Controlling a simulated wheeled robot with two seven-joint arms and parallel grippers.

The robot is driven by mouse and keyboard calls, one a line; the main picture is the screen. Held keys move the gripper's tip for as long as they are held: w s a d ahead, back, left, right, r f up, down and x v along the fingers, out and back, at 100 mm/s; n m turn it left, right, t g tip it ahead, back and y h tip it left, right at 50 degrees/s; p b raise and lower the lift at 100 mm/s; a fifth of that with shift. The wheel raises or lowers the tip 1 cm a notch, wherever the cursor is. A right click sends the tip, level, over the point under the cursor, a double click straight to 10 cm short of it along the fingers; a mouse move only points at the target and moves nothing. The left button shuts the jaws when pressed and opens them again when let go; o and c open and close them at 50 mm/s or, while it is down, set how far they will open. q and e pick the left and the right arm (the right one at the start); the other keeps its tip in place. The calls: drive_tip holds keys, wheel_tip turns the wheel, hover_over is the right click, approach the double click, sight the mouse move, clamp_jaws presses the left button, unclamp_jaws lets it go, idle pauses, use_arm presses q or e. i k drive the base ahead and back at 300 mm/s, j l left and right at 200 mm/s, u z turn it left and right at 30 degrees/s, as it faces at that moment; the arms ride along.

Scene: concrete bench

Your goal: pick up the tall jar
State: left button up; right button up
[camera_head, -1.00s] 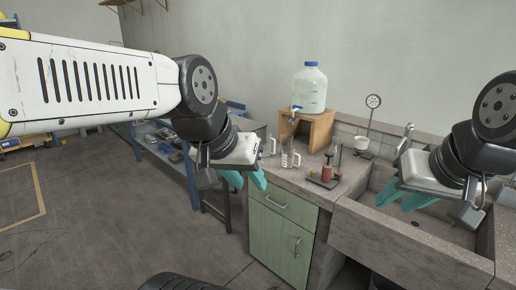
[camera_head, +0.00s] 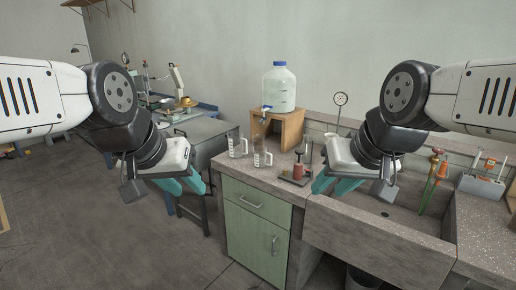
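Two clear glass vessels with handles stand on the bench's left end: a left one (camera_head: 237,147) and a slightly taller-looking right one (camera_head: 262,153). I cannot tell for certain which is the tall jar. My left gripper (camera_head: 186,187) is left of and in front of them, teal fingers apart, empty, in the air off the bench's left side. My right gripper (camera_head: 335,186) is right of them, fingers apart and empty, above the sink's left edge. Neither gripper touches a vessel.
A large blue-capped water bottle (camera_head: 280,88) stands on a wooden stand (camera_head: 291,130) behind the vessels. A small apparatus with a reddish cylinder (camera_head: 298,171) is close right of them. The sink (camera_head: 385,232) lies right, a green cabinet (camera_head: 257,232) below.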

sight(257, 140)
drive_tip(key=i+j+z, duration=0.1)
drive_tip(key=z, duration=0.25)
drive_tip(key=i+j+z, duration=0.1)
drive_tip(key=z, duration=0.2)
drive_tip(key=i+j+z, duration=0.2)
drive_tip(key=i+j, duration=0.15)
drive_tip(key=j, duration=0.25)
drive_tip(key=i+j+z, duration=0.15)
drive_tip(key=j, duration=0.15)
drive_tip(key=i+j+z, duration=0.1)
drive_tip(key=j, duration=0.2)
drive_tip(key=i+j+z, duration=0.1)
drive_tip(key=j, duration=0.25)
drive_tip(key=i+j, duration=0.2)
drive_tip(key=j, duration=0.2)
drive_tip(key=i+j, duration=0.15)
drive_tip(key=j, duration=0.2)
drive_tip(key=i+j, duration=0.2)
drive_tip(key=j, duration=0.2)
drive_tip(key=i+j, duration=0.15)
drive_tip(key=j, duration=0.25)
